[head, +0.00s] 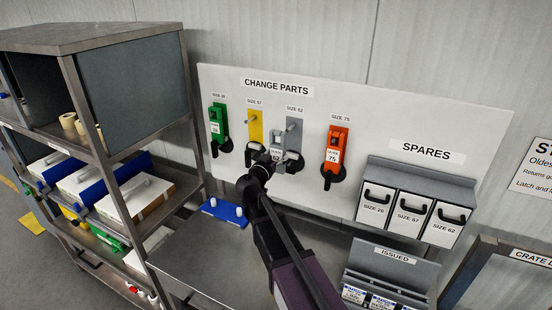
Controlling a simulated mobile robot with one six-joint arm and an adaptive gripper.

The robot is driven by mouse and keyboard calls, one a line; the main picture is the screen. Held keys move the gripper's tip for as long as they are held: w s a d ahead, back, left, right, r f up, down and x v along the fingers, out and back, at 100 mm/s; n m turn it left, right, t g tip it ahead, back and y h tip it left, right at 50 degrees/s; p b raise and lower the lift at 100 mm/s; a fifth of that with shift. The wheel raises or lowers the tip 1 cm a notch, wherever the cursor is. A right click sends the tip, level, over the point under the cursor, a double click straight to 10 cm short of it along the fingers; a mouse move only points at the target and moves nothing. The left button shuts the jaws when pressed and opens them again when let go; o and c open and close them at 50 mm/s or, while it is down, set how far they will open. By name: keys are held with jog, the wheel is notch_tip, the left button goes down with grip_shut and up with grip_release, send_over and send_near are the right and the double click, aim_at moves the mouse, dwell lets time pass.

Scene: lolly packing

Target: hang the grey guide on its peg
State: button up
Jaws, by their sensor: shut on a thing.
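The grey guide (279,154), labelled 62, is in my gripper (271,164), which is shut on it. The gripper holds it in front of the white change-parts board (320,113), at the lower part of the grey SIZE 62 plate (296,126). A short grey peg (291,127) shows on that plate, above and right of the guide's label. My gripper and arm hide the lower part of the guide. I cannot tell whether the guide touches the plate or board.
Green (216,118) and orange (336,145) guides hang either side; a yellow plate (255,124) lies between green and grey. A blue piece (225,211) with upright pegs rests on the bench. Spares boxes (411,214) and an issued rack (393,264) stand right; shelving (100,150) stands left.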

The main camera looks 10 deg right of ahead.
jog(key=shift+f+b+x, duration=0.15)
jog(key=shift+x, duration=2.25)
jog(key=shift+f+b+x, duration=0.15)
jog(key=shift+x, duration=2.25)
jog(key=shift+w+d+f+b, duration=0.3)
jog(key=shift+w+f+b, duration=0.15)
jog(key=o, duration=1.1)
jog(key=v, duration=1.2)
